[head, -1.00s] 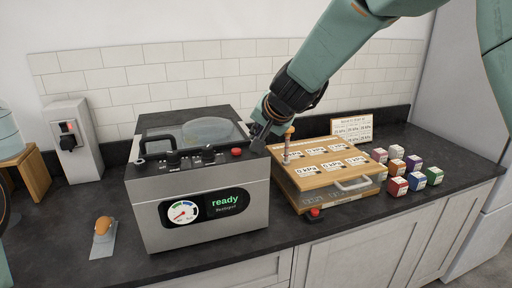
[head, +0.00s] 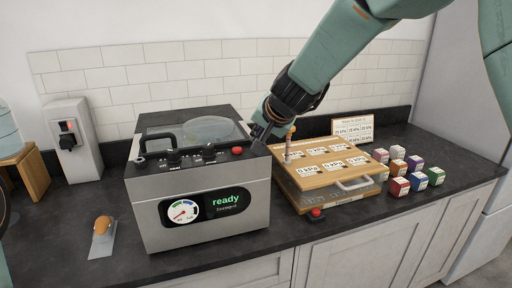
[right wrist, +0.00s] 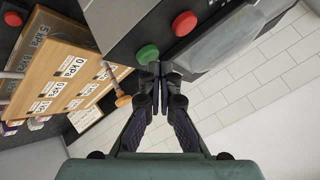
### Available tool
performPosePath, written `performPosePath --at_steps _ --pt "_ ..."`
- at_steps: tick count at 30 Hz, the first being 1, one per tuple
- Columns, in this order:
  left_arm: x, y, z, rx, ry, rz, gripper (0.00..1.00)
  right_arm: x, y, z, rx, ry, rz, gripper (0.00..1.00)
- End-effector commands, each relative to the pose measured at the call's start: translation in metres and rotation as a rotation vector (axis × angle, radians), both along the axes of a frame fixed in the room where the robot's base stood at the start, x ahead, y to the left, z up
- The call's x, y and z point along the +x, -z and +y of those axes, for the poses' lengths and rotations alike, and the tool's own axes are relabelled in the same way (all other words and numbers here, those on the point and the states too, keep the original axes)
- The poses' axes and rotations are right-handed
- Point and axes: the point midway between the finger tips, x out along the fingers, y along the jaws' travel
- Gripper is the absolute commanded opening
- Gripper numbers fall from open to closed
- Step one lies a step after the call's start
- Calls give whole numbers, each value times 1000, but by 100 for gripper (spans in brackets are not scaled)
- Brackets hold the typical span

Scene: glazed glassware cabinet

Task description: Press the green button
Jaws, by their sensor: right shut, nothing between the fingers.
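The green button (right wrist: 147,54) is a round dome on the top panel of the steel machine, seen in the right wrist view. A larger red button (right wrist: 184,23) is beside it and also shows in the head view (head: 237,151). My right gripper (right wrist: 160,70) is shut and empty, its tips right at the green button's edge; I cannot tell whether they touch it. The machine (head: 205,224) displays "ready". My left gripper is not in view.
A wooden rack (head: 334,181) with "0 kPa" labels and an upright orange-topped handle stands right of the machine. A small red-topped box (head: 316,213) is before it. Several coloured cubes (head: 399,187) stand further right. An orange-knobbed tool (head: 102,237) lies at left.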

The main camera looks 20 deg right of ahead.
Motion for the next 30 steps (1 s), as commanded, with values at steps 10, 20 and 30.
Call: performPosePath --at_steps 10,20,30 --pt "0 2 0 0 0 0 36 0 2 0 0 0 0 0" --pt "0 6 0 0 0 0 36 0 5 0 0 0 0 0" --pt "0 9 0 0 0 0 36 0 9 0 0 0 0 0"
